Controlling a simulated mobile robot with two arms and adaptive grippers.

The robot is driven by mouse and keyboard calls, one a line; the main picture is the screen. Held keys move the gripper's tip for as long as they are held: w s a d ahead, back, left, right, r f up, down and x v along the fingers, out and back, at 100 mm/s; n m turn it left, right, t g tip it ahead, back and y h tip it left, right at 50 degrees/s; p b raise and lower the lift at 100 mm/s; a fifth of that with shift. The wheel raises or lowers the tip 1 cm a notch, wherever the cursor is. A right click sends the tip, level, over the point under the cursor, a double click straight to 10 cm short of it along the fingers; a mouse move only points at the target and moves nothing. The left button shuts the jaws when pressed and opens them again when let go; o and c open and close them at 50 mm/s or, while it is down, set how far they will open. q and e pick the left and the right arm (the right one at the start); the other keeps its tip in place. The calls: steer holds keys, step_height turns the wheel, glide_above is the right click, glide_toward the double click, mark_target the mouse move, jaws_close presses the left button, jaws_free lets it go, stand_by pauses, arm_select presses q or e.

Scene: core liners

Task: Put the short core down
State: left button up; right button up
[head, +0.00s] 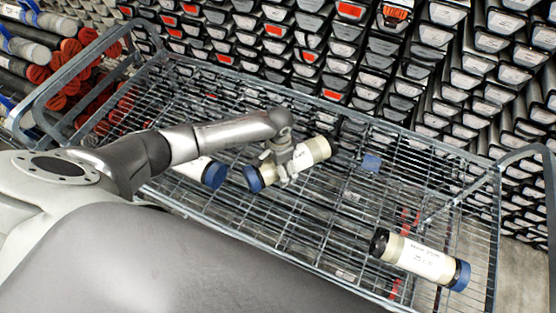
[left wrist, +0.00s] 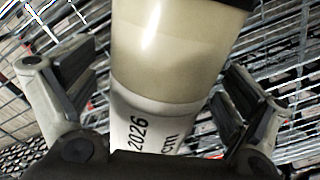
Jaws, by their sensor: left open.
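A short pale core (head: 313,151) with a blue end cap lies in the wire cart (head: 415,147), at its middle. My left gripper (head: 284,168) is over this core. In the left wrist view the core (left wrist: 175,45) lies between the two spread fingers (left wrist: 155,90), with gaps on both sides. It has a dark end at the top and a printed label reading "2026" and "cm". My left gripper is open. The arm and gripper hide part of the core in the head view. My right gripper is not in view.
Another labelled core (head: 420,261), with a black end and a blue end, lies at the cart's right. A third core (head: 210,172) is partly hidden by my arm. Racks of stacked liners stand behind.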

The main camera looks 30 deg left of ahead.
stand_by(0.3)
arm_select(q)
steer(key=shift+s+r, duration=0.2)
steer(key=shift+r, duration=3.8)
